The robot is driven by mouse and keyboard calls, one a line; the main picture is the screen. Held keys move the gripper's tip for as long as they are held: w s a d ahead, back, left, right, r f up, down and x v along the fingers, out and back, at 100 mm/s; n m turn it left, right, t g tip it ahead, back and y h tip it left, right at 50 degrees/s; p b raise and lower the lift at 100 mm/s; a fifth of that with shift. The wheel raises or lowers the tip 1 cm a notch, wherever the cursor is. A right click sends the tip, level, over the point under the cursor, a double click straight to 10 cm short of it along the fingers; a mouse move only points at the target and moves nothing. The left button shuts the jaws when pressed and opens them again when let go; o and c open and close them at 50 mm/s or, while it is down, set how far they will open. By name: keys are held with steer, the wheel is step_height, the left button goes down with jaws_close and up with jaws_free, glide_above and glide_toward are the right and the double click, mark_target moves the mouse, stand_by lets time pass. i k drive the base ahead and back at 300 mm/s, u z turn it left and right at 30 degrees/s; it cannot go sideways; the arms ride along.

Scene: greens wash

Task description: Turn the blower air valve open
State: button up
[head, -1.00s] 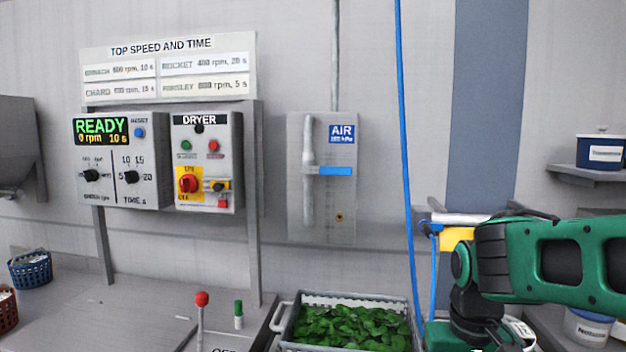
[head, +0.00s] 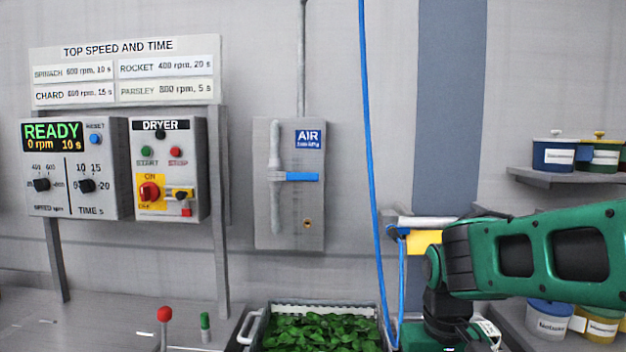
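The air valve's blue lever (head: 302,177) sits on a vertical grey pipe (head: 275,200) on a grey wall panel (head: 290,240), under a blue AIR label (head: 308,139). The lever points sideways to the right, across the pipe. My green arm reaches in from the right, with its dark wrist in front of the wall, well to the right of and below the lever. The gripper's fingers are not visible. Nothing of mine touches the valve.
The dryer panel (head: 168,214) and a speed display box (head: 73,200) stand left of the valve. A blue hose (head: 368,150) hangs between the valve and my arm. A crate of greens (head: 258,318) sits below. Shelves with pots (head: 553,155) are at the right.

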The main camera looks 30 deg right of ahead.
mark_target(271, 175)
steer(key=z, duration=2.2)
steer(key=k, duration=1.35)
steer(key=u, duration=1.75)
steer(key=i, duration=1)
steer(key=z, duration=0.05)
